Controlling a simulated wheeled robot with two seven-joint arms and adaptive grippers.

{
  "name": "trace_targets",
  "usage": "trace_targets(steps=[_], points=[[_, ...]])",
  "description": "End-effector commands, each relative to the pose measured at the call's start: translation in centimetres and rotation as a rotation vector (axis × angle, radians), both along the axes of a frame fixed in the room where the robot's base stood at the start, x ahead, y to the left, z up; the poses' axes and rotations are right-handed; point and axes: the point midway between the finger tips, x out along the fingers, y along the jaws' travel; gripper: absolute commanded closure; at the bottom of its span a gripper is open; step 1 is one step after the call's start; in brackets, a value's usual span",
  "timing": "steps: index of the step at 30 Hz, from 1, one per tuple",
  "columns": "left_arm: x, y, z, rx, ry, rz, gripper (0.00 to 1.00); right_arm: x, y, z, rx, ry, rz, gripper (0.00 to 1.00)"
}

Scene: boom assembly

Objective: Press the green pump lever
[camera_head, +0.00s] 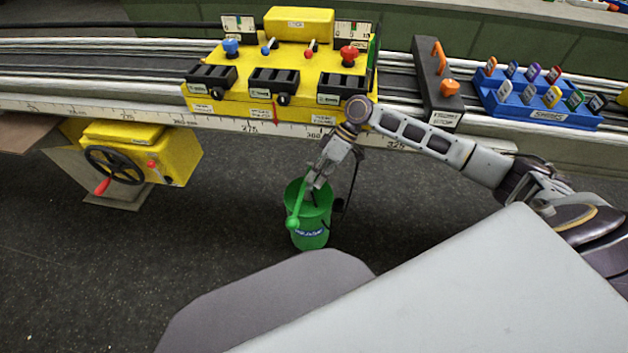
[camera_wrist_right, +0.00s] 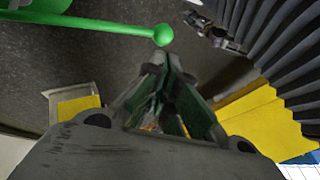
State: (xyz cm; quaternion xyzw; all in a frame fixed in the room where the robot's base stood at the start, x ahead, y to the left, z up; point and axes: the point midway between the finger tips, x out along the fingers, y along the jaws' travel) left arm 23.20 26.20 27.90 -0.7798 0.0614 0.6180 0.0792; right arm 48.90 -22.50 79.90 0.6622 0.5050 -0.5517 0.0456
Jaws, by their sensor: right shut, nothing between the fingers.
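The green pump (camera_head: 312,228) stands on the dark floor in front of the rail, below the yellow console. Its green lever (camera_head: 297,205) slants across the pump's front and ends in a ball knob (camera_head: 293,222). My right gripper (camera_head: 312,184) points down over the pump's top, close to the lever, and is shut and empty. In the right wrist view, the lever (camera_wrist_right: 95,27) comes in from the left. Its knob (camera_wrist_right: 163,35) is just beyond the fingertips of my right gripper (camera_wrist_right: 163,75). I cannot tell whether they touch. My left gripper is not in view.
The yellow console (camera_head: 235,100) with levers and black bins sits on the rail behind. A blue tray (camera_head: 535,105) of colored tags is at the right. A yellow box with a black handwheel (camera_head: 115,166) is at the left. Floor left of the pump is clear.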

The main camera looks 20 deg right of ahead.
Motion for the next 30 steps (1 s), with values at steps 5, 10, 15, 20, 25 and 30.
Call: trace_targets(steps=[5,10,15,20,25,30], points=[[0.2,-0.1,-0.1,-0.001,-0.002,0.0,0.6,-0.3,1.3,-1.7,0.001,0.002,0.001,1.0],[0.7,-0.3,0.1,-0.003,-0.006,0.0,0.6,-0.6,2.7,-3.4,0.001,0.002,0.0,1.0],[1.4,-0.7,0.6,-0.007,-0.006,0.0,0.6,-0.9,4.1,-5.2,0.001,0.002,0.002,1.0],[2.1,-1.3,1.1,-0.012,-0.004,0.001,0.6,-1.1,5.4,-6.8,0.001,0.002,0.002,1.0],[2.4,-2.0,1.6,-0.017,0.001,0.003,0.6,-1.3,6.6,-8.4,0.0,0.001,0.001,1.0],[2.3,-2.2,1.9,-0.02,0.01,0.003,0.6,-1.5,7.5,-9.4,0.0,0.001,0.001,1.0]])
